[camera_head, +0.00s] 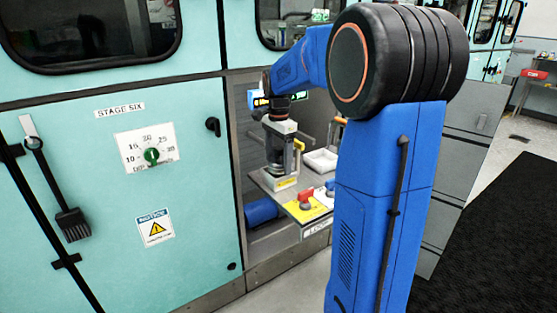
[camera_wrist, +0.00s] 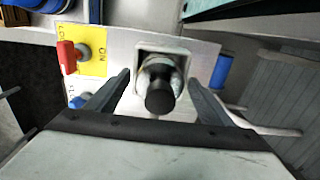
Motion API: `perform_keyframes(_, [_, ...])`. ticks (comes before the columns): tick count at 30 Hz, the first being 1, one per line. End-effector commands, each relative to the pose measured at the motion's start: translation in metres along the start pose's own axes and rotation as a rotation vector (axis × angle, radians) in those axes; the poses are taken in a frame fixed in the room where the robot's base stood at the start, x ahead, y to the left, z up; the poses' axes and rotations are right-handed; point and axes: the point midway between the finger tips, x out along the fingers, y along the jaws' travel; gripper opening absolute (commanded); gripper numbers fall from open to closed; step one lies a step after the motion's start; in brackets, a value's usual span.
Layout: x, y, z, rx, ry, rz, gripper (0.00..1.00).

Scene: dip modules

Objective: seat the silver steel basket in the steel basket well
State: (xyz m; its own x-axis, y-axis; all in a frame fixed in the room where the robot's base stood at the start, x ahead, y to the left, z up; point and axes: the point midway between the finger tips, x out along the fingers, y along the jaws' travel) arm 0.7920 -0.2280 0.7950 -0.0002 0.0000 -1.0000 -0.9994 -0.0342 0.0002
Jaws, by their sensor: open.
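In the wrist view, a silver rounded piece with a black knob (camera_wrist: 159,98) shows between my fingers, inside or above a square pale frame (camera_wrist: 140,62). It looks like the steel basket at its well, but I cannot tell whether it is seated. My gripper (camera_wrist: 160,77) is open, with one finger on each side of the knob and a gap at both sides. In the head view, the end of my arm is over the grey bench in the recess. The basket and well cannot be made out clearly there.
A red knob (camera_wrist: 67,56) on a yellow plate and a blue knob (camera_wrist: 77,102) are left of the frame in the wrist view. A blue cylinder (camera_wrist: 221,72) is to its right. In the head view, a white tray (camera_head: 321,160) stands at the bench's back right.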

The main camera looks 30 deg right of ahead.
Motion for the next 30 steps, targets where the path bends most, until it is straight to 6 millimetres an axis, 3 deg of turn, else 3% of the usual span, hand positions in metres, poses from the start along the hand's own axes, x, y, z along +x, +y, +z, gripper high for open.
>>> perform_keyframes(7, [-0.022, -0.001, 0.000, 0.000, 0.001, -0.002, 0.74])
perform_keyframes(21, [-0.105, -0.001, 0.000, 0.000, 0.001, -0.002, 0.74])
perform_keyframes(30, [-0.122, 0.000, 0.000, 0.000, 0.000, -0.001, 0.74])
